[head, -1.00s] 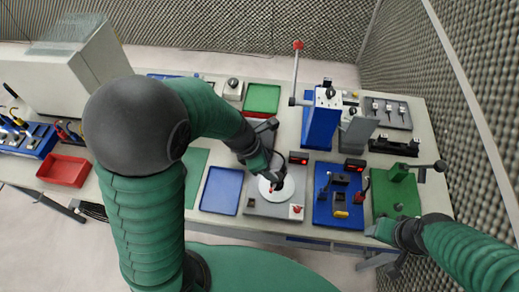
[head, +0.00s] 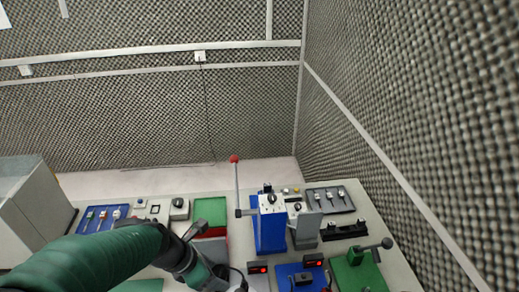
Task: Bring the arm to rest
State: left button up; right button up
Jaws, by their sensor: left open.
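My left arm comes in from the lower left in green. Its dark gripper (head: 236,281) is at the bottom of the picture, over the near part of the bench. The jaws are open, and I see nothing held between them. The fingertips and what lies under them are partly cut off by the lower edge. My right arm and its gripper are out of the picture.
On the bench stand a blue press (head: 268,225) with a tall red-knobbed lever (head: 236,188), a green tray (head: 210,212), a green fixture (head: 358,270) and a dark tray of tools (head: 329,198). A grey cabinet (head: 30,205) stands left. Foam walls rise behind and right.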

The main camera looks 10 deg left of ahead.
pick_arm(q)
jog(key=w+a+n+t+y+b, duration=0.25)
jog(key=w+n+t, duration=0.35)
jog(key=n, duration=1.5)
jog(key=s+f+n+g, duration=0.3)
jog(key=s+n, duration=0.3)
jog(key=n, duration=0.6)
jog(key=s+f+n+g+y, duration=0.1)
jog(key=s+f+n+g, duration=0.2)
jog(key=n, duration=0.9)
jog(key=s+f, duration=0.2)
jog(key=s, duration=0.1)
jog(key=shift+s+d+f+g+b, duration=0.2)
jog(key=shift+d+g+b, duration=0.1)
jog(key=shift+g+b, duration=0.1)
